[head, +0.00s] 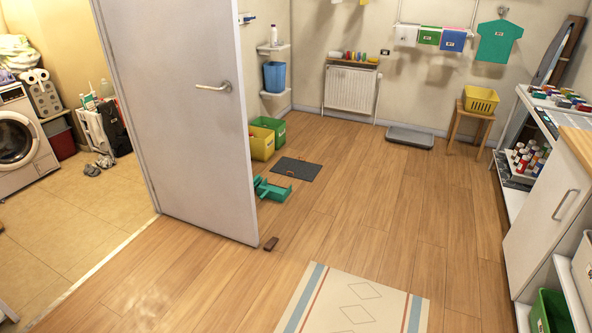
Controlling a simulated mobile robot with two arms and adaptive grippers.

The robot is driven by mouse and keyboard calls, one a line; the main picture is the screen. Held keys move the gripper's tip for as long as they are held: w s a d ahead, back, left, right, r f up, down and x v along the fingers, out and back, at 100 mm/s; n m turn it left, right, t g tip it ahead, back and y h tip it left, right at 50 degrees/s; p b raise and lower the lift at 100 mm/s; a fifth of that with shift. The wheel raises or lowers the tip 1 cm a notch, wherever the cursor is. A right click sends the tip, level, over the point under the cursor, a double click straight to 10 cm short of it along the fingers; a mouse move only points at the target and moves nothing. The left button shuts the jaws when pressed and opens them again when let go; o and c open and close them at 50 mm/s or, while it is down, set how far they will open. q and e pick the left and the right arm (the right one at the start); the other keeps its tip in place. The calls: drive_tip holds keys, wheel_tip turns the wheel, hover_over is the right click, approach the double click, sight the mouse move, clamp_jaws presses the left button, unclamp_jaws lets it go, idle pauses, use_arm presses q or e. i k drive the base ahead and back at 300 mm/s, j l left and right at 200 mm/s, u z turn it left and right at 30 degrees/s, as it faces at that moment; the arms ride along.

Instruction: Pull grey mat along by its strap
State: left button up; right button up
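A flat dark grey mat (299,170) lies on the wood floor, just right of the door's free edge. A small dark mark shows near its right side; I cannot tell whether it is a strap. A thicker grey slab (409,138) lies farther back against the wall, with no strap visible on it. Neither of my grippers is in the head view.
An open white door (185,110) stands left of the mat. A green object (270,190) lies in front of it, and yellow (262,143) and green bins stand behind left. A brown block (270,243) is by the door's foot. A patterned rug (350,305) lies nearer; floor right is clear.

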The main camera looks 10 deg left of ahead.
sight(294, 168)
drive_tip(key=i+l+z, duration=0.3)
drive_tip(key=i, duration=0.5)
drive_tip(key=i+j+z, duration=0.15)
drive_tip(key=i+z, duration=0.15)
drive_tip(key=i, duration=0.5)
drive_tip(key=i+l+u, duration=0.15)
drive_tip(key=i, duration=1.6)
drive_tip(key=i+u, duration=0.2)
drive_tip(key=i, duration=0.65)
drive_tip(key=i+l+u, duration=0.25)
drive_tip(key=i, duration=0.65)
drive_tip(key=i+u, duration=0.45)
drive_tip(key=i+l+u, duration=0.1)
drive_tip(key=i+u, duration=0.35)
drive_tip(key=i+l+u, duration=0.25)
drive_tip(key=u, duration=0.2)
drive_tip(key=i+l+u, duration=0.65)
drive_tip(key=u, duration=0.3)
drive_tip(key=i+l+u, duration=0.1)
drive_tip(key=l+u, duration=0.35)
drive_tip(key=i+l+u, duration=0.1)
drive_tip(key=l+u, duration=0.15)
drive_tip(key=u, duration=0.25)
drive_tip(key=l+u, duration=0.9)
drive_tip(key=l, duration=0.1)
